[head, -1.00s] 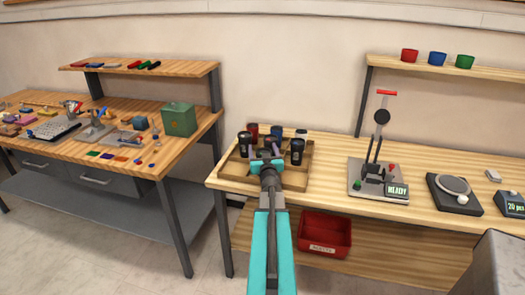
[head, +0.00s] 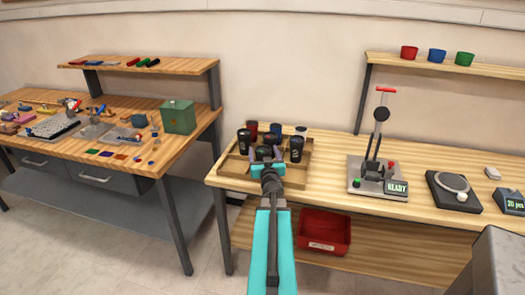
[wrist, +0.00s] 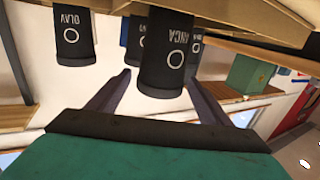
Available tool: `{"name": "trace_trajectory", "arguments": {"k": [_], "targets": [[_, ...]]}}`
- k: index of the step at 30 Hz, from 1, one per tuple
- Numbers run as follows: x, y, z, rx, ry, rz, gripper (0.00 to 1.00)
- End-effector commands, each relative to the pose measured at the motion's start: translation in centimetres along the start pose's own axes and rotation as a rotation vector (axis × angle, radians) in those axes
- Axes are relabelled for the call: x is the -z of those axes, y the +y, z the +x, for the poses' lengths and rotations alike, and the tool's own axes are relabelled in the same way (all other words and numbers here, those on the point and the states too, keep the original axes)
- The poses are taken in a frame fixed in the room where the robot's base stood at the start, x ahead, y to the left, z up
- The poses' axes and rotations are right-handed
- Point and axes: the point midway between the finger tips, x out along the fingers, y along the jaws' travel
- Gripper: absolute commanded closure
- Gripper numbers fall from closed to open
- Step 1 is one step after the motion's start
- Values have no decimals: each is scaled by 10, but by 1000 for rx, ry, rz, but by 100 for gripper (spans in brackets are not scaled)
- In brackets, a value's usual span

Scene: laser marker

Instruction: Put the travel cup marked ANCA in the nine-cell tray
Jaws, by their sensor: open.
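The travel cup marked ANCA (wrist: 166,55) is dark with pale lettering and a ring; it appears inverted in the wrist view. My gripper (wrist: 160,77) is open, one finger on each side of that cup, with gaps visible. In the head view my gripper (head: 265,153) is over the front middle of the wooden nine-cell tray (head: 229,171), partly hiding the cup. The ANCA cup seems to stand in the tray; its base is at the picture's upper edge.
A cup marked OLAV (wrist: 72,36) stands beside it. A black cup (head: 296,148), a red cup (head: 252,131) and a blue cup (head: 276,131) also stand in the tray. A lever press (head: 375,165) is farther right. A red bin (head: 323,232) sits below.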

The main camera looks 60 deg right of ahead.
Motion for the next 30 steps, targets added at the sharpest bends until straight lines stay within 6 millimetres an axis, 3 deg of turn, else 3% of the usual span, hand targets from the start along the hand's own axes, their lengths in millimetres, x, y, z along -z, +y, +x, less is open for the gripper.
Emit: {"name": "trace_trajectory", "arguments": {"k": [13,30], "targets": [[3,0,-48,0,-1,1,27],[2,-1,-54,9,-3,1,27]]}}
